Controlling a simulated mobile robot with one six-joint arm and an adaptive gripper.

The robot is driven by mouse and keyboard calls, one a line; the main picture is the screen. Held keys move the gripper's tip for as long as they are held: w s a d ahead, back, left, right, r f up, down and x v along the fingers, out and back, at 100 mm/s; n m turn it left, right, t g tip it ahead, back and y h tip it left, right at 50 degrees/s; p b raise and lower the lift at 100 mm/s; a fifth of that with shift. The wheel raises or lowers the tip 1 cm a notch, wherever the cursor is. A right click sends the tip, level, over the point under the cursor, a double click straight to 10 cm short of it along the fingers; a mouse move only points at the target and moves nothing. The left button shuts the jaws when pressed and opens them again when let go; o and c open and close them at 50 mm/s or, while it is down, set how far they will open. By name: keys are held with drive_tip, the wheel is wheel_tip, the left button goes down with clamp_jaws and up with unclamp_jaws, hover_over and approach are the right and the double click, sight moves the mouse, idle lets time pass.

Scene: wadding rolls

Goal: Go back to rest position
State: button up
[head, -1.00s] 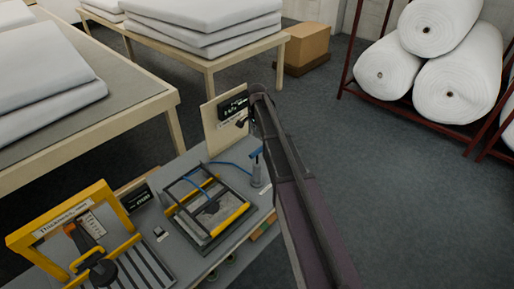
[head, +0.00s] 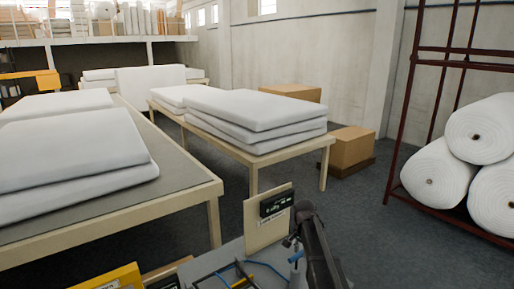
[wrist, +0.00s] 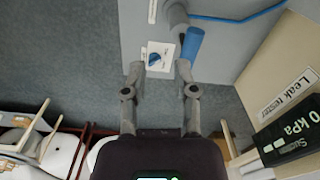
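My gripper (wrist: 160,70) is open in the wrist view, its two fingers apart with nothing between them. It hangs above the edge of the grey bench (wrist: 222,60). A blue-handled grey cylinder (wrist: 192,44) stands just past the right fingertip; I cannot tell if they touch. In the head view my arm comes up from the bottom edge, and my gripper (head: 291,241) is small and dark in front of the upright leak tester panel (head: 268,228). The panel also shows at the right of the wrist view (wrist: 285,100).
A yellow frame (head: 112,279) and a blue hose (head: 266,267) are on the bench. Tables with stacked white wadding sheets (head: 255,110) stand behind. A cardboard box (head: 352,147) and a red rack (head: 420,185) with white rolls (head: 437,178) are right. Grey floor between is clear.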

drive_tip(key=s+f+n+b, duration=0.4)
drive_tip(key=s+f+b, duration=0.1)
drive_tip(key=s, duration=0.6)
drive_tip(key=s+f+n+b, duration=0.4)
drive_tip(key=s+f, duration=0.3)
drive_tip(key=s, duration=0.5)
drive_tip(key=shift+s+n+b, duration=0.3)
drive_tip(key=shift+n+b, duration=0.1)
drive_tip(key=shift+b, duration=0.5)
drive_tip(key=shift+a, duration=0.1)
drive_tip(key=shift+w, duration=0.1)
clamp_jaws()
wheel_tip(320, 180, up, 15)
drive_tip(key=n+p, duration=0.1)
drive_tip(key=p, duration=1.5)
hover_over(297, 255)
drive_tip(key=shift+w+r, duration=0.2)
drive_tip(key=shift+f+b, duration=0.15)
drive_tip(key=shift+b, duration=0.25)
wheel_tip(297, 255, down, 6)
drive_tip(key=b, duration=0.6)
drive_tip(key=shift+f, duration=0.15)
drive_tip(key=shift+f, duration=0.1)
